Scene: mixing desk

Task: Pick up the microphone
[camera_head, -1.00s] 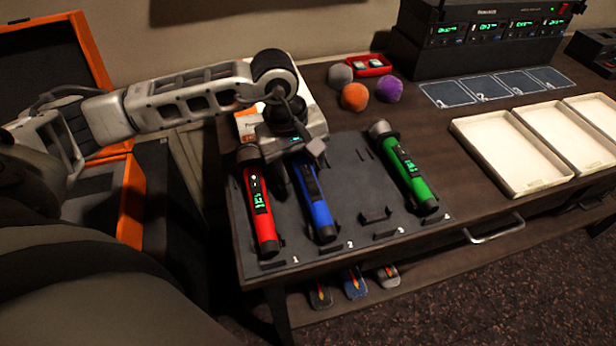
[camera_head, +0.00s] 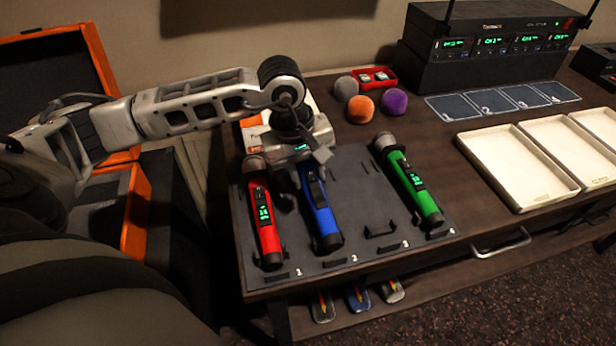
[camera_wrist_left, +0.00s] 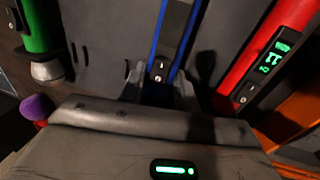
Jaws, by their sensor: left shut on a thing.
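Three microphones lie on a dark tray (camera_head: 362,208): a red one (camera_head: 267,222) at slot 1, a blue one (camera_head: 322,215) at slot 2 and a green one (camera_head: 415,185) at slot 4. My left gripper (camera_head: 308,170) is over the upper end of the blue microphone and shut on it. In the left wrist view the blue microphone (camera_wrist_left: 172,40) runs up from between the fingertips (camera_wrist_left: 160,88), with the red one to the right and the green one to the left. The blue microphone's head is hidden under my gripper. My right gripper is out of view.
Grey, orange (camera_head: 360,109) and purple foam balls and a small red box (camera_head: 376,78) stand behind the tray. White trays (camera_head: 505,165) lie right, before a receiver rack (camera_head: 490,45). An open orange-edged case (camera_head: 135,215) is at the left. Slot 3 is empty.

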